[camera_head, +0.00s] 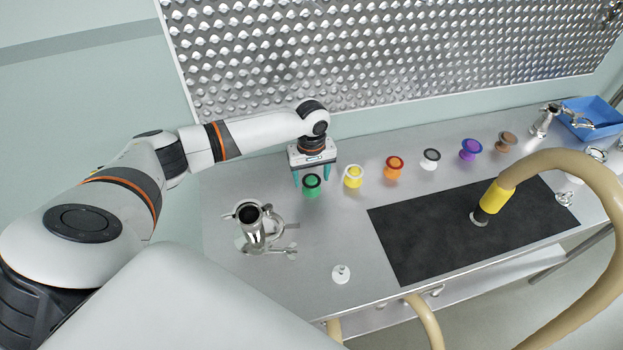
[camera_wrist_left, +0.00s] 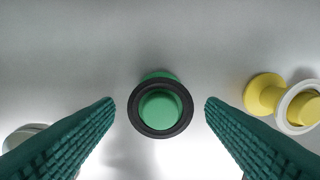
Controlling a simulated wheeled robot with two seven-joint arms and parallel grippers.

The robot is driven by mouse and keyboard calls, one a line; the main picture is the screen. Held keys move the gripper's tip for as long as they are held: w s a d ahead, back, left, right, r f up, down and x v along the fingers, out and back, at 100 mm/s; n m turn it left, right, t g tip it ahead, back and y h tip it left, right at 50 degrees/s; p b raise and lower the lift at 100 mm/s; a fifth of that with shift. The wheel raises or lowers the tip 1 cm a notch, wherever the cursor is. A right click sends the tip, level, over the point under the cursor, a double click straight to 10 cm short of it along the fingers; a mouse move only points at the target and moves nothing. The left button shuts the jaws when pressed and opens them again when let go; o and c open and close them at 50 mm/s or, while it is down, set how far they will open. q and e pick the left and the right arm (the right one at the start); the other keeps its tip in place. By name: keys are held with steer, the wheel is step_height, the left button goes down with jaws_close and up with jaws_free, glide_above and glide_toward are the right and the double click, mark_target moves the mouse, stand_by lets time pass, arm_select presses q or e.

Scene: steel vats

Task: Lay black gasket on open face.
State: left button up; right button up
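A black gasket ring (camera_head: 311,180) sits on top of a green stand (camera_head: 313,192) at the back of the steel table. In the left wrist view the black gasket (camera_wrist_left: 137,122) circles the green stand's post (camera_wrist_left: 160,108). My left gripper (camera_head: 312,178) is open, pointing down, with one teal finger on each side of the gasket. In the left wrist view a gap shows between the gasket and both fingers. A steel fitting (camera_head: 257,238) with a dark open mouth (camera_head: 249,213) stands at the table's left. My right gripper is not in view.
Stands in yellow (camera_head: 353,182), orange (camera_head: 392,174), black-and-white (camera_head: 430,164), purple (camera_head: 468,154) and brown (camera_head: 505,146) line the back. A yellow-gripped hose (camera_head: 492,198) ends over a black mat (camera_head: 430,240). A white piece (camera_head: 341,274) lies near the front; a blue bin (camera_head: 599,110) is far right.

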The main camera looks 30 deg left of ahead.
arm_select(q)
steer(key=c, duration=0.9)
steer(key=shift+r+b, duration=1.5)
steer(key=shift+r, duration=3.8)
